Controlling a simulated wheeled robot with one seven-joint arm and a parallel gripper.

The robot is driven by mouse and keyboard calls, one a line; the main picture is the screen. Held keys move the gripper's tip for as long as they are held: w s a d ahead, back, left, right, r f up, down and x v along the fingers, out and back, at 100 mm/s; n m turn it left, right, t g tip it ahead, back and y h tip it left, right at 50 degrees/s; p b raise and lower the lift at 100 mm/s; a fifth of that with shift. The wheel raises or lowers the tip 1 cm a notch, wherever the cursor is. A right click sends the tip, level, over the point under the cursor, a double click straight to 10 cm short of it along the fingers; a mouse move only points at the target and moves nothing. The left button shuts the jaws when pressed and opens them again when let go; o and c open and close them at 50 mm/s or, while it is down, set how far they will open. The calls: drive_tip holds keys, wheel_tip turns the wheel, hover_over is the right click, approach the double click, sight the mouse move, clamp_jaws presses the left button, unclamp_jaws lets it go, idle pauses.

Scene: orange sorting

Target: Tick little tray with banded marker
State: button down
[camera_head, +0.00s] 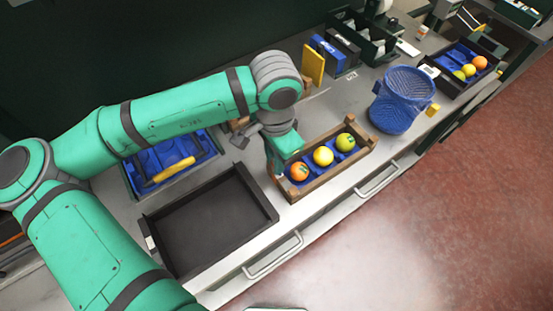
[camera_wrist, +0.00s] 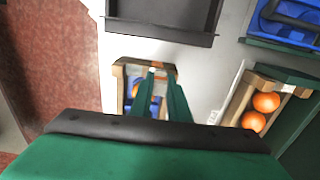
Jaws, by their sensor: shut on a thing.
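My gripper (camera_head: 287,150) is at the left end of a small wooden tray (camera_head: 325,185) holding an orange, a yellow and a green fruit. In the wrist view, its two dark green fingers (camera_wrist: 161,75) come close together over this tray's end (camera_wrist: 130,66). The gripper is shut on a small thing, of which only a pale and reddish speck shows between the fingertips. I cannot make out bands on it or tell whether it touches the tray. The fingers and palm hide much of the tray and its fruit. No marker can be clearly told in either view.
A black empty tray (camera_head: 205,222) lies left of the wooden tray. A blue-lined crate (camera_head: 130,178) with a yellow-handled thing is behind it. A blue basket (camera_head: 398,97) stands to the right. Another wooden crate (camera_wrist: 238,97) holds two oranges. The counter's front edge is close.

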drive_tip(key=shift+s+d+r, duration=0.1)
drive_tip(key=shift+s+d, duration=0.25)
drive_tip(key=shift+s, duration=0.1)
idle(0.6)
wheel_tip(320, 180, up, 7)
idle(1.2)
idle(0.4)
